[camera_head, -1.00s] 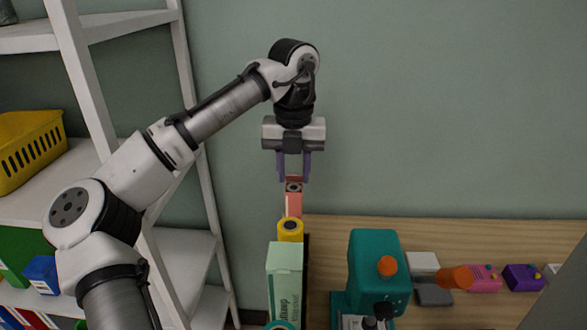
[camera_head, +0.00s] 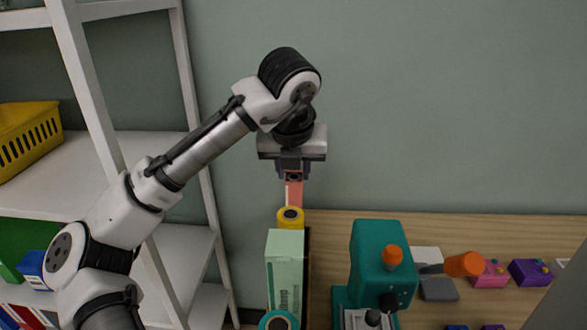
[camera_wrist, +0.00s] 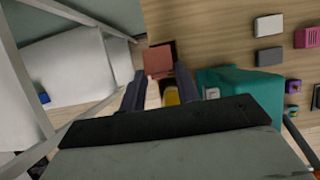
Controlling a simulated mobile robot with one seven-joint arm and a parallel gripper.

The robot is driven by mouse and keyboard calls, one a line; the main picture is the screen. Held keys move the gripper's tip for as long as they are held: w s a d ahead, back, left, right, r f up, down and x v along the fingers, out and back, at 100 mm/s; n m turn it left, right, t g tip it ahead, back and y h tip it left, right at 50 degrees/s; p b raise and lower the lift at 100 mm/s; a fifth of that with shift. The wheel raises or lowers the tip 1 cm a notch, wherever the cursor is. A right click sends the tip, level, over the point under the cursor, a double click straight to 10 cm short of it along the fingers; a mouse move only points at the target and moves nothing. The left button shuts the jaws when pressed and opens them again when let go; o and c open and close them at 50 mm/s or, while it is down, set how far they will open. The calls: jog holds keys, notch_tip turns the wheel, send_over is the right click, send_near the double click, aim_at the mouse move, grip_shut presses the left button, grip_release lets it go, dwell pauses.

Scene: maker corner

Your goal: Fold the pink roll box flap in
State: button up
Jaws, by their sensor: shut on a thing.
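The pink roll box (camera_head: 293,194) is a narrow salmon-pink shape at the far end of a row along the left edge of the wooden table. A small part with a dark round spot shows at its top, between my fingers. My gripper (camera_head: 293,174) points down at the box's upper end and is shut on it. In the wrist view the pink box (camera_wrist: 158,62) shows just beyond and between the dark fingers of my gripper (camera_wrist: 160,78). The flap is hard to make out, and the fingers hide part of the box.
White shelves (camera_head: 100,165) stand left.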

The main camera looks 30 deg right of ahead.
jog(key=o, duration=1)
jog(key=v, duration=1.3)
jog(key=shift+s+r, duration=0.2)
jog(key=shift+r, duration=0.15)
jog(key=shift+a, duration=0.1)
